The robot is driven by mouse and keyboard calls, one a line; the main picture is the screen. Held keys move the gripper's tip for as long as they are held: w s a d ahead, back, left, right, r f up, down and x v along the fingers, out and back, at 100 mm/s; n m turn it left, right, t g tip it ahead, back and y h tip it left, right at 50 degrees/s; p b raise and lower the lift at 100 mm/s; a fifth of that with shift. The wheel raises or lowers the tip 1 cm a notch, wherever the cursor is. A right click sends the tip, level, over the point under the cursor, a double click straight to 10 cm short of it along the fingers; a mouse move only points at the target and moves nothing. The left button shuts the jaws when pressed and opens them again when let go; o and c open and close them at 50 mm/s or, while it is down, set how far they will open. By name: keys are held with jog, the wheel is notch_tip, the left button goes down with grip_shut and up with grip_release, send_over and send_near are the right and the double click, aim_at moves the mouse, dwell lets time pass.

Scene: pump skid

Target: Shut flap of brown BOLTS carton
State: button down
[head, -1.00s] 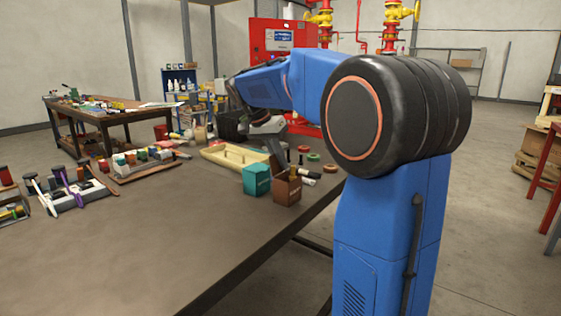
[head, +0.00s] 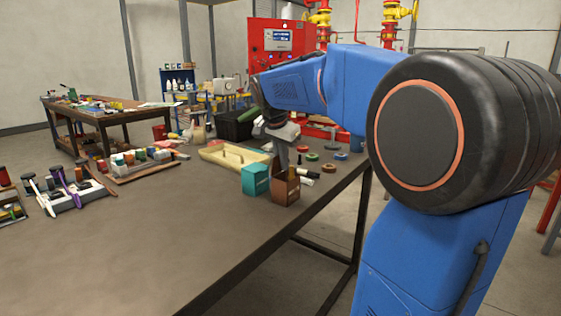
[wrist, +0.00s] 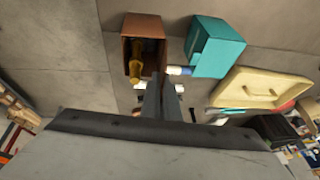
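The brown carton (head: 286,191) stands near the table's right edge, beside a teal carton (head: 256,180). In the wrist view the brown carton (wrist: 128,60) is open at the top, with a brass-coloured piece (wrist: 138,68) inside. I cannot clearly make out its flap, and its lettering is too small to read. My gripper (head: 284,166) points down just above and behind the brown carton. In the wrist view its fingers (wrist: 160,80) look closed together and hold nothing visible. They show close beside the carton; I cannot tell whether they touch it.
A cream tray (head: 222,158) lies behind the cartons. Several coloured rings (head: 312,157) and a white cylinder (head: 308,172) lie near the right edge. A black bin (head: 232,126) stands farther back. The front of the table (head: 150,235) is clear.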

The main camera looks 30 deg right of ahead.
jog(key=shift+s+t, duration=0.15)
jog(key=shift+t, duration=0.15)
jog(key=c, duration=2)
grip_release()
jog(key=shift+d, duration=0.1)
jog(key=v, duration=1.7)
jog(key=shift+s+d+r, duration=0.1)
jog(key=shift+s+r, duration=0.05)
jog(key=shift+r, duration=0.05)
